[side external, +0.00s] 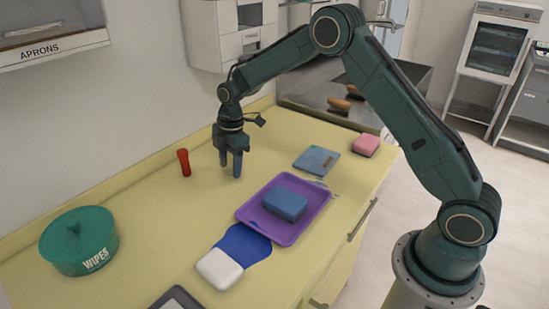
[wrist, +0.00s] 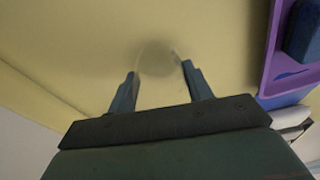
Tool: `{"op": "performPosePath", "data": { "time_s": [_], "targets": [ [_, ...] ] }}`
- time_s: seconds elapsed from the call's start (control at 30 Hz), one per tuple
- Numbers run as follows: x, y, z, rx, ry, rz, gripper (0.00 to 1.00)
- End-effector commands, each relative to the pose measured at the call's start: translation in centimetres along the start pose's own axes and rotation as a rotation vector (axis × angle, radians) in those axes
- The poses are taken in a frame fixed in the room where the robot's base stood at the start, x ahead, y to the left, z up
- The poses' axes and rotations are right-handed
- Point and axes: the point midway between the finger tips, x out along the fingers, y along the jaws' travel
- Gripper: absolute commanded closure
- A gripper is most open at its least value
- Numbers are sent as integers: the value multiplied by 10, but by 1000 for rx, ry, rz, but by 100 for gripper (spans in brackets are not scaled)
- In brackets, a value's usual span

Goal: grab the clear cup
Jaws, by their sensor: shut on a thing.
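The clear cup (wrist: 158,62) is a faint, see-through round shape between the two fingers in the wrist view. My gripper (wrist: 160,75) is shut on it, one finger at each side. In the side external view my gripper (side external: 231,172) points down at the yellow counter, between a red object and a purple tray. The cup cannot be made out there. I cannot tell whether the cup touches the counter.
A red upright object (side external: 184,162) stands left of my gripper. The purple tray (side external: 246,213) with a blue block (side external: 285,204) is at its right. A green wipes tub (side external: 78,241), white block (side external: 219,268), blue cloth (side external: 316,159) and pink sponge (side external: 365,145) are farther off.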

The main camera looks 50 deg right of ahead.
Motion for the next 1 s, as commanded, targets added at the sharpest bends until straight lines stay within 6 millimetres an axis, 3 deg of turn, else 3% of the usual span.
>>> {"op": "performPosePath", "data": {
  "time_s": [0.27,0.47,0.67,1.0],
  "targets": [
    [-6,0,-1,-1,1,2,73],
    [-24,1,-3,-1,1,4,73],
    [-57,1,-7,-1,1,6,73],
    [-134,1,-16,-1,2,6,73]
  ]
}}
